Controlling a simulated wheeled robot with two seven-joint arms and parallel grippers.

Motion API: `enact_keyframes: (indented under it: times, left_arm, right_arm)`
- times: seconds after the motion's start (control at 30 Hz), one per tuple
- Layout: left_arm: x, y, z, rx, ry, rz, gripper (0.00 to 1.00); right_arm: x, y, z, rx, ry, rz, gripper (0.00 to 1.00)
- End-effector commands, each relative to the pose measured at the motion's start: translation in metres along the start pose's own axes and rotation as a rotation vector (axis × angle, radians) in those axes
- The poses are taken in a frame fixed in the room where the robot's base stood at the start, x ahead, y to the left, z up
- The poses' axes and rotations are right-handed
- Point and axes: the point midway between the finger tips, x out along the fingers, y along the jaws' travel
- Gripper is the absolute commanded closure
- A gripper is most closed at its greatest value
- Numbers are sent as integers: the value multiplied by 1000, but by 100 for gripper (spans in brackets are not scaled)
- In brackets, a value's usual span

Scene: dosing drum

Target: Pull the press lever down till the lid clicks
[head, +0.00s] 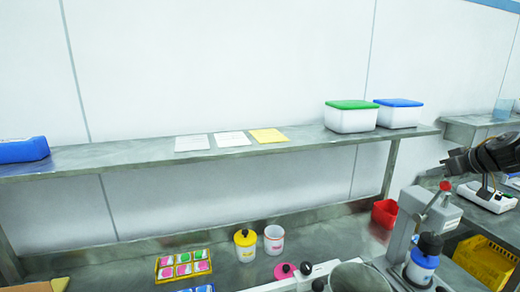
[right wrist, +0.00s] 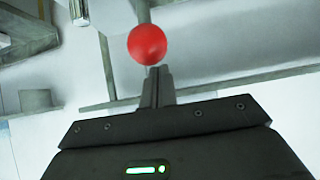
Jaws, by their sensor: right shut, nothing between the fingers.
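The press (head: 408,228) is a grey metal stand at the right of the bench in the head view. Its lever ends in a red ball knob (head: 446,186), which is up. A white container with a dark top (head: 424,264) stands at the press. My right gripper (head: 446,167) is shut and empty, close to the red knob. In the right wrist view the closed fingers (right wrist: 156,82) point at the red ball (right wrist: 148,44), just beyond their tips. I cannot tell whether they touch. My left gripper is not in view.
A shelf (head: 110,155) crosses above the bench, holding a green-lidded box (head: 350,117) and a blue-lidded box (head: 398,113). A red bin (head: 384,214) and a yellow crate (head: 486,262) flank the press. A yellow-lidded jar (head: 245,246) and a white cup (head: 274,241) stand mid-bench.

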Motion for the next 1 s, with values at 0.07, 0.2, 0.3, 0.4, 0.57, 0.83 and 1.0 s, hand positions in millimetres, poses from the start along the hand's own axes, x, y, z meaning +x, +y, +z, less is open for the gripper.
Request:
enact_keyframes:
  times: [0.07, 0.2, 0.3, 0.4, 0.57, 0.83, 1.0]
  left_arm:
    - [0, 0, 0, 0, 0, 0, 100]
    - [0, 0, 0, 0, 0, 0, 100]
    - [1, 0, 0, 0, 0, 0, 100]
    - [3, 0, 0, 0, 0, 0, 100]
    - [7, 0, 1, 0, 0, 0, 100]
    - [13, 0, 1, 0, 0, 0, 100]
    - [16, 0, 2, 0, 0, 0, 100]
  right_arm:
    - [0, 0, 0, 0, 0, 0, 100]
    - [0, 0, 0, 0, 0, 0, 100]
    - [0, 0, 1, 0, 0, 0, 100]
    - [-1, 0, 4, 1, 0, 0, 100]
    - [-4, 0, 10, 0, 1, -1, 100]
    - [-10, 0, 19, 1, 1, 0, 100]
    - [-13, 0, 25, 0, 1, 0, 100]
